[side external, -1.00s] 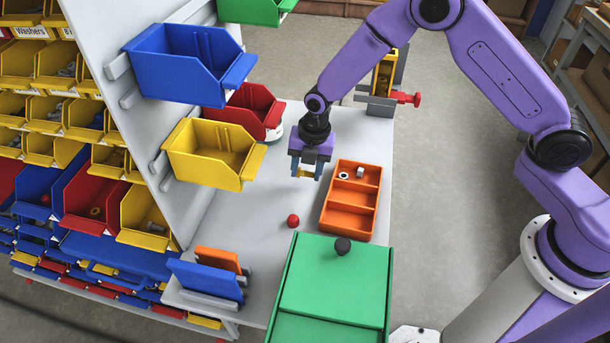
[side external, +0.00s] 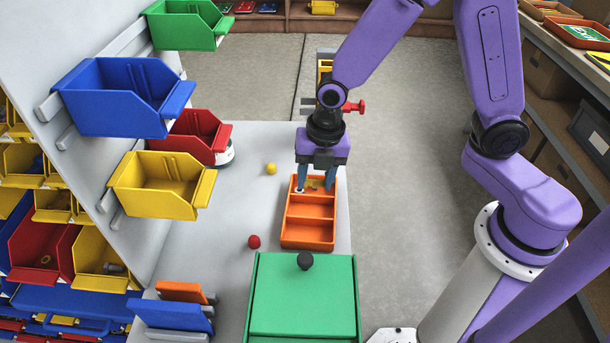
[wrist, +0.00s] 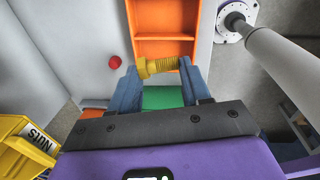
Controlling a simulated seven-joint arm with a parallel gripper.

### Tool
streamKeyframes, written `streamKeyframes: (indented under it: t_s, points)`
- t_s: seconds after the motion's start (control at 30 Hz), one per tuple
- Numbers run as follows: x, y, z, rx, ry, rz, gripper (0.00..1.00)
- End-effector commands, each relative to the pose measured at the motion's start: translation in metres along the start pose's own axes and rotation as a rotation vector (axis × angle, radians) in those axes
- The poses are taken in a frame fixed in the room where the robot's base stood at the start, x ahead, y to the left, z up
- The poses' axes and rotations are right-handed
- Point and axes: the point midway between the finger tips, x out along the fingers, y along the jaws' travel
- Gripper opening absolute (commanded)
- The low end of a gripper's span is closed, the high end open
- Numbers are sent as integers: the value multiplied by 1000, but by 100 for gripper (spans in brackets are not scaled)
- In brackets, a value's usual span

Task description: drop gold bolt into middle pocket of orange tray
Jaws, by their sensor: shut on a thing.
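My gripper (side external: 316,184) is shut on a gold bolt (wrist: 157,66), which lies crosswise between the two blue-grey fingers in the wrist view. In the side view the bolt shows only as a small yellow bit between the fingertips. The orange tray (side external: 307,247) has pockets in a row. In the side view my gripper appears over its far pocket, though height is hard to judge. The middle pocket (side external: 310,211) looks empty. A small silver nut (side external: 300,191) shows by the left finger. The tray also shows in the wrist view (wrist: 165,48).
A green box (side external: 303,290) with a black knob stands in front of the tray. A red ball (side external: 254,242) and a yellow ball (side external: 271,168) lie left of it. Blue, yellow and red bins hang at the left. A red-knobbed fixture (side external: 354,107) stands behind.

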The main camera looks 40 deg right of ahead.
Motion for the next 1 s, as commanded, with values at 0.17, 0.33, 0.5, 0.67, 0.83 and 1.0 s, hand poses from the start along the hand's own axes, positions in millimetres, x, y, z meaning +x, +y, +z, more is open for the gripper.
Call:
streamKeyframes:
  t_s: [0.17,0.33,0.5,0.67,0.83,1.0]
  points:
    - [-1,-1,-1,0,0,1,15]
    - [-1,-1,0,0,0,1,15]
    - [-10,-7,22,8,-2,3,15]
    - [-16,-14,38,3,-1,2,15]
    - [-6,-16,40,0,1,-1,15]
    - [12,-18,39,1,1,-2,15]
